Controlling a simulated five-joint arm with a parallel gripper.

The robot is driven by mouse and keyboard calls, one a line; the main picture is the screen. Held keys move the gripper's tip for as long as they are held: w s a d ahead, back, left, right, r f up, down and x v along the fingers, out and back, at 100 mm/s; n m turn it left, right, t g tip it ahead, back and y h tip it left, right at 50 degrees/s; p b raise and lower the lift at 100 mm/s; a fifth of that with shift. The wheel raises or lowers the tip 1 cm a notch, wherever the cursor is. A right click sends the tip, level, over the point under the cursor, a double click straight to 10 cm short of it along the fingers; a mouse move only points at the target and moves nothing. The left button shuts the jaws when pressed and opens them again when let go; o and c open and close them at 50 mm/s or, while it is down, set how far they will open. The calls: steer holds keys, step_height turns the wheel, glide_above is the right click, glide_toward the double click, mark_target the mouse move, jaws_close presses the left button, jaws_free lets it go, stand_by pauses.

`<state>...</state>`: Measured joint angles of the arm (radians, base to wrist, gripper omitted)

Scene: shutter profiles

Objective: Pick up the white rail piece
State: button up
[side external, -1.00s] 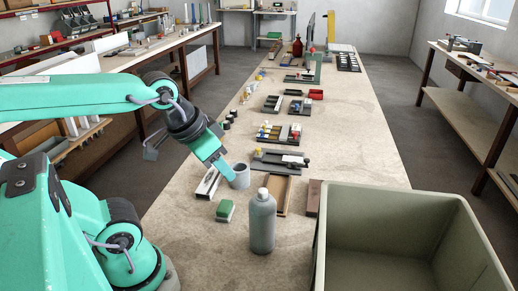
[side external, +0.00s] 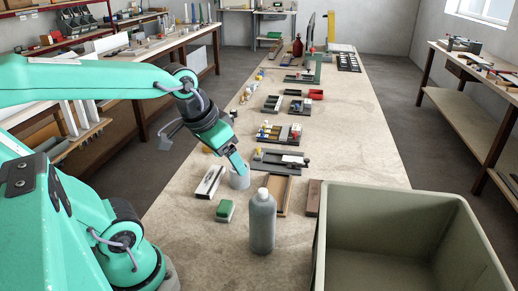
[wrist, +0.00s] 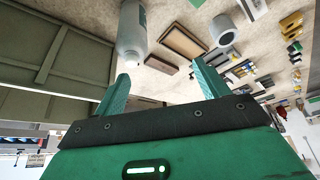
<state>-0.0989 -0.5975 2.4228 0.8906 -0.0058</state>
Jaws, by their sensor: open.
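The white rail piece (side external: 210,181) lies on the table in the side view, a pale bar with a dark slot along its top. It is left of the grey cup (side external: 240,178). My gripper (side external: 241,166) is just above the cup in that picture, to the right of the rail piece, pointing down and not touching the rail. In the wrist view my gripper (wrist: 163,88) has its two teal fingers spread apart with nothing between them. A pale piece (wrist: 254,9) at the top edge there, beyond the cup (wrist: 224,29), may be the rail; it is cut off.
A grey bottle (side external: 262,222), a green sponge-like block (side external: 225,211), a wooden tray (side external: 282,196) and a brown block (side external: 314,197) stand close by. A large olive bin (side external: 400,195) fills the right front. Small trays with parts (side external: 279,133) lie further back. Bare table lies left of the sponge.

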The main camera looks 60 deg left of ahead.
steer(key=w+a+f+n+g, duration=0.1)
steer(key=w+a+f+n, duration=0.1)
steer(key=w+a, duration=0.3)
steer(key=n+g, duration=0.4)
steer(key=n, duration=0.2)
glide_toward(212, 177)
steer(key=shift+s+d+f, duration=0.1)
steer(key=shift+s+f, duration=0.1)
steer(key=shift+f, duration=0.05)
steer(key=shift+s+a+f+h, duration=0.1)
steer(key=shift+a+f+h, duration=0.2)
steer(key=shift+a, duration=0.05)
steer(key=shift+f, duration=1.3)
steer(key=shift+f, duration=0.1)
steer(key=shift+f, duration=2.5)
